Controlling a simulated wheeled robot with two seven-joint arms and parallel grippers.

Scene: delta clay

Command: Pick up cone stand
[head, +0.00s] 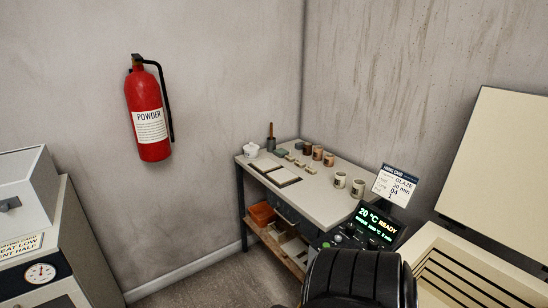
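A worktable (334,207) stands in the far corner with many small items on it. Several small tan pieces (299,163) lie near the middle of its top; one may be the cone stand, but they are too small to tell. Neither of my grippers shows in the head view. A black ribbed rounded part fills the bottom edge, right of centre, and hides the floor there.
A kiln (440,262) with raised lid (510,170) stands right, a cabinet (70,245) left. A fire extinguisher (148,110) hangs on the wall. Some floor (215,285) is clear.

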